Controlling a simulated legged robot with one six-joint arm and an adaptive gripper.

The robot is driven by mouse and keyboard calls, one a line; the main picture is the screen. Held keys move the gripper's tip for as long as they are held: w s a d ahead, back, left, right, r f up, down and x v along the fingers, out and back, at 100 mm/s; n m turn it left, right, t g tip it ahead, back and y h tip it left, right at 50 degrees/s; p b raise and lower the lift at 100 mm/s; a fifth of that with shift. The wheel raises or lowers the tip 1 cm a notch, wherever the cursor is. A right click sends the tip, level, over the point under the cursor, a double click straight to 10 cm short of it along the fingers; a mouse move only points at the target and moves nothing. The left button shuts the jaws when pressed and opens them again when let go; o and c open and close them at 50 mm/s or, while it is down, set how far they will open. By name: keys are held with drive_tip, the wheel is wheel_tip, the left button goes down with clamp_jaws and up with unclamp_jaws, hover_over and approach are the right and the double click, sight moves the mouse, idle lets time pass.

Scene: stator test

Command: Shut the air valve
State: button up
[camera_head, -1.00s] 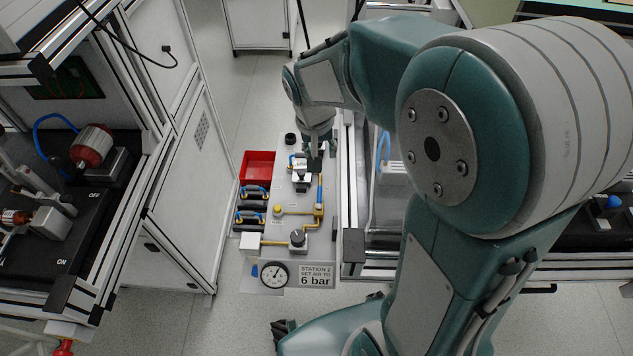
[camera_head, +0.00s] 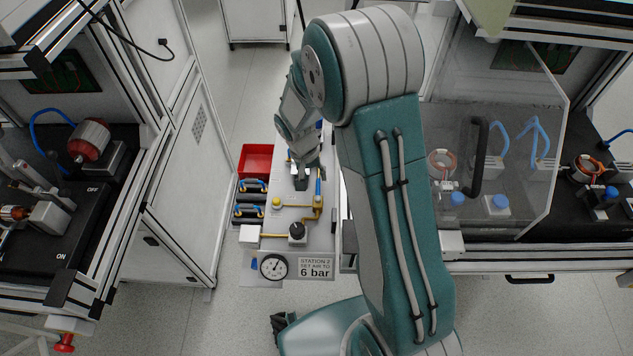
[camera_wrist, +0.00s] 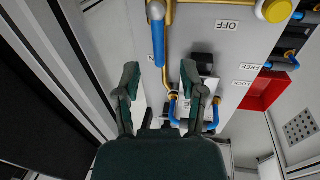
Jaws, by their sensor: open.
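The air valve's blue lever (camera_head: 318,187) stands on the brass pipe line of the grey station panel (camera_head: 285,262). In the wrist view the blue lever (camera_wrist: 158,45) lies roughly in line with the brass pipe beyond its end. An OFF label (camera_wrist: 228,25) sits to one side of it. My gripper (camera_wrist: 160,78) is open and empty, with one finger on each side of the line of the lever's free end. I cannot tell whether they touch.
A yellow knob (camera_head: 276,201), black regulator knob (camera_head: 297,230) and pressure gauge (camera_head: 273,267) sit nearby on the panel. A bench with a transparent guard (camera_head: 515,150) stands at right.

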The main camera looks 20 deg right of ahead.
sight(317, 186)
drive_tip(key=shift+s+d+f, duration=0.1)
drive_tip(key=shift+d+f, duration=0.1)
drive_tip(key=shift+f, duration=0.7)
drive_tip(key=shift+d+f, duration=0.15)
drive_tip(key=shift+f, duration=0.75)
drive_tip(key=shift+c, duration=0.2)
